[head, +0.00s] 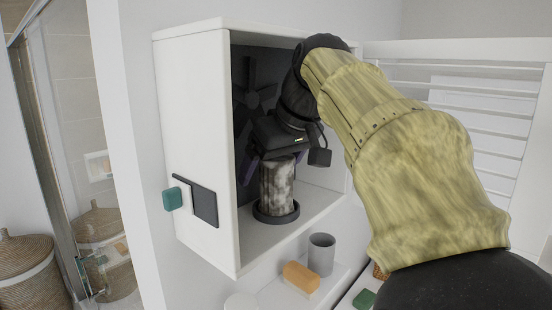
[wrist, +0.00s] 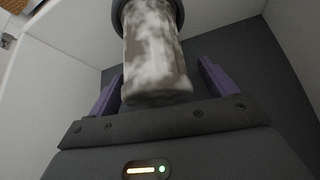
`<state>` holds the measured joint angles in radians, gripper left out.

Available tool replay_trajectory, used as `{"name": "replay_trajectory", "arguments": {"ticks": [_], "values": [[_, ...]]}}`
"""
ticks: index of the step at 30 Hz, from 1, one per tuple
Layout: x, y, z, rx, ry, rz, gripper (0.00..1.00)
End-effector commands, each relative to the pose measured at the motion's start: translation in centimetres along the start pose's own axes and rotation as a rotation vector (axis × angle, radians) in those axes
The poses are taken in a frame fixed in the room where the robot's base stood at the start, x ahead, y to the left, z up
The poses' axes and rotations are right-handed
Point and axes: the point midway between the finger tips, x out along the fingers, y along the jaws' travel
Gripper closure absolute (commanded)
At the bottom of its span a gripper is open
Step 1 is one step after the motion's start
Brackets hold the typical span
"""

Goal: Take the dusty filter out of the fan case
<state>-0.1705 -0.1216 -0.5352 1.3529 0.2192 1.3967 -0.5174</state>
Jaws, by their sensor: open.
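The dusty filter (head: 277,190) is a mottled grey-white cylinder standing upright in a dark round holder (head: 276,216) on the floor of the open white fan case (head: 192,120). My gripper (head: 273,172) reaches into the case at the filter's upper end. In the wrist view the filter (wrist: 155,50) lies between the two purple fingers of my gripper (wrist: 160,68), which are open with a gap on each side. The holder (wrist: 122,20) partly shows behind the filter there. Whether a finger touches the filter I cannot tell.
A dark fan (head: 254,95) is at the back of the case. Below, a shelf holds a grey cup (head: 321,254) and an orange block (head: 300,277). A slatted white shutter (head: 480,100) stands right.

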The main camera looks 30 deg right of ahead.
Motion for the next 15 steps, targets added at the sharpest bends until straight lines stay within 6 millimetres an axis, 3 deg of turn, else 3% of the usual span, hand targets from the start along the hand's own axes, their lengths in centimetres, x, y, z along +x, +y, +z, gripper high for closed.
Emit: {"name": "replay_trajectory", "arguments": {"ticks": [4,11,12,15], "values": [[-0.09,0.22,0.08,0.004,0.001,0.003,0.16],[-0.09,0.22,0.08,0.004,0.001,0.002,0.61],[-0.09,0.22,0.08,0.004,0.0,0.002,0.65],[-0.13,0.22,0.05,0.004,0.001,0.002,0.65]]}}
